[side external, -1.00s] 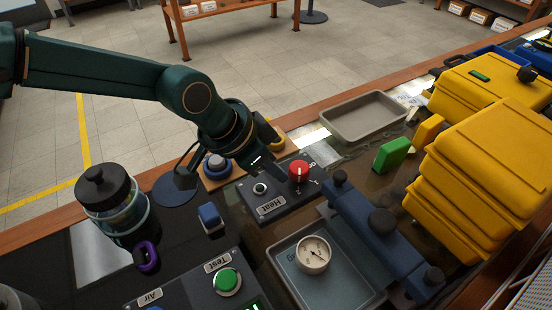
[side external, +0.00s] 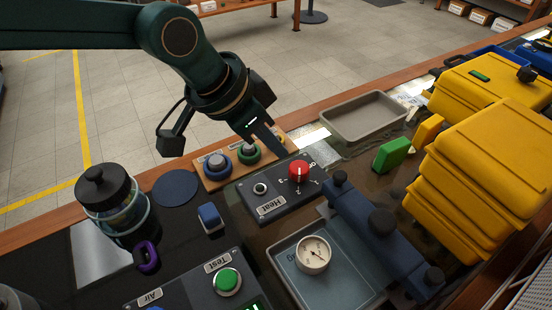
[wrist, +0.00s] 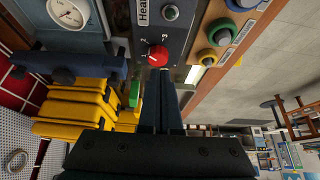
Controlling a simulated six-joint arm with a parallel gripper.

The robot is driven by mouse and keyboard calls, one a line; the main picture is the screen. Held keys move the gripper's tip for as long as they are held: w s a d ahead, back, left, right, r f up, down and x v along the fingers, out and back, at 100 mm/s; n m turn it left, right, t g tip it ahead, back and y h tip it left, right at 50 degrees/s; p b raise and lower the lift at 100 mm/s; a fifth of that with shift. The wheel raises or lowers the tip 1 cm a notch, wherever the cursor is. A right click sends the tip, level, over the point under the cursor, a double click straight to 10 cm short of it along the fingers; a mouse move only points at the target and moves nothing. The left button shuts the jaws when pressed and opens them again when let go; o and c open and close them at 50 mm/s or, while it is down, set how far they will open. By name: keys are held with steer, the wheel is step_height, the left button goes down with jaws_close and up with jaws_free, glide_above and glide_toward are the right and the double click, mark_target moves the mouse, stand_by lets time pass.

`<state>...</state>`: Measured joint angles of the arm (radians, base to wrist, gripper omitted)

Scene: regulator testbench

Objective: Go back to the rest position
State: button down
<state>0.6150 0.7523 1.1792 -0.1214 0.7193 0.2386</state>
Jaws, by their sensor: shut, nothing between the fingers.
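My gripper (side external: 272,145) is shut and empty. In the side view it hangs above the bench, just behind the Heat box (side external: 272,192) and its red knob (side external: 299,171), apart from both as far as I can tell. In the wrist view my closed fingers (wrist: 161,85) point toward the red knob (wrist: 158,55), which shows just beyond the tips.
A wooden board with coloured buttons (side external: 216,164) lies left of my gripper. A grey tray (side external: 364,117) is behind right. Yellow cases (side external: 480,180) are stacked at the right. A gauge (side external: 313,254) sits in a blue-grey tray. A dark-lidded jar (side external: 104,190) stands left.

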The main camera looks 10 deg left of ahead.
steer(key=s+a+r+n+t+y, duration=0.1)
steer(key=a+r+n+t, duration=0.25)
steer(key=a+r, duration=1.2)
steer(key=s+a+f+n+y, duration=0.1)
steer(key=s+a+f, duration=0.2)
steer(key=s, duration=0.3)
steer(key=s+a+f+n+g+y, duration=0.1)
steer(key=s+a+f+n, duration=0.1)
steer(key=s+a, duration=0.3)
steer(key=s+a+f+n+g+y, duration=0.1)
steer(key=s+a+f+n, duration=0.1)
steer(key=s+a+f, duration=0.2)
steer(key=s, duration=0.3)
steer(key=shift+f, duration=0.2)
